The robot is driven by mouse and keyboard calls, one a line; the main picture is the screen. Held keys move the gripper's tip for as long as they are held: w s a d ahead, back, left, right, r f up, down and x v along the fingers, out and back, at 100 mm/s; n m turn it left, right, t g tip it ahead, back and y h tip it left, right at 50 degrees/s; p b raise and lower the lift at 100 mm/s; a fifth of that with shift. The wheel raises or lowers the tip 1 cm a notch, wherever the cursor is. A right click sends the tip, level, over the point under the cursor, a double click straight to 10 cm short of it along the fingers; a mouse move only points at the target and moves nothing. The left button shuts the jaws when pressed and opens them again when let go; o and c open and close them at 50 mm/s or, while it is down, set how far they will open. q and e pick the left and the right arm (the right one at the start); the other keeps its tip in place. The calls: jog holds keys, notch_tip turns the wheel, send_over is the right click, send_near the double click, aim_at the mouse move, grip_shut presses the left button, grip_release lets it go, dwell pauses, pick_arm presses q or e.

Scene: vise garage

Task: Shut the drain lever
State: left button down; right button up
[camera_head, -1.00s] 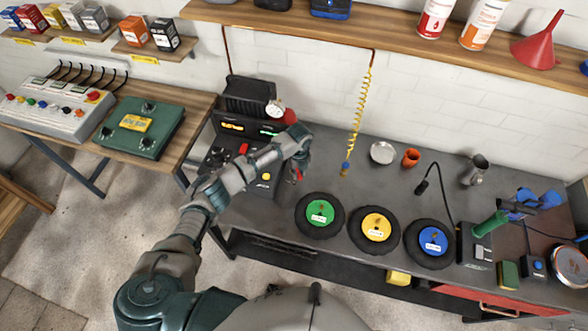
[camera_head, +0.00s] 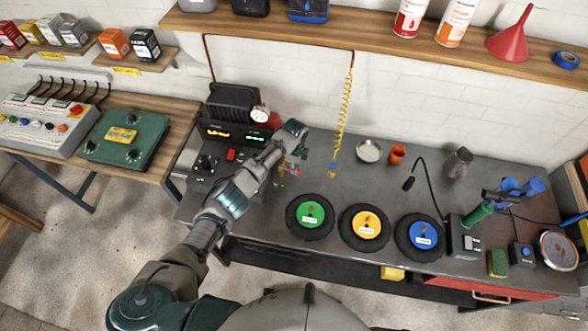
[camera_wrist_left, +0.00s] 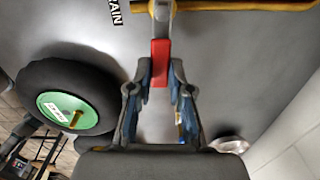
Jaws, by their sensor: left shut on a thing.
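The drain lever shows a red handle (camera_wrist_left: 160,62) in the left wrist view, on a metal stem beside a brass-coloured pipe (camera_wrist_left: 235,5). A label (camera_wrist_left: 114,10) with part of the word DRAIN lies left of it. My left gripper (camera_wrist_left: 161,76) has its two fingers on either side of the red handle and is shut on it. In the head view my left gripper (camera_head: 288,167) is at the right side of the black compressor-like unit (camera_head: 225,150), small and partly hidden by my arm. My right gripper is in neither view.
Wheels with green (camera_head: 311,214), yellow (camera_head: 364,224) and blue (camera_head: 420,235) hubs lie on the grey bench (camera_head: 330,175) right of the gripper. A yellow coiled hose (camera_head: 345,110) hangs behind. A metal dish (camera_head: 368,151) and an orange cup (camera_head: 397,155) stand farther right.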

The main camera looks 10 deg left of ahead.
pick_arm(q)
jog(key=shift+w+n, duration=0.3)
jog(key=shift+n, duration=0.2)
jog(key=shift+w+r, duration=0.1)
jog(key=c, duration=1.3)
grip_release()
jog(key=shift+c, duration=0.2)
notch_tip(320, 180, up, 12)
jog(key=shift+f, duration=0.2)
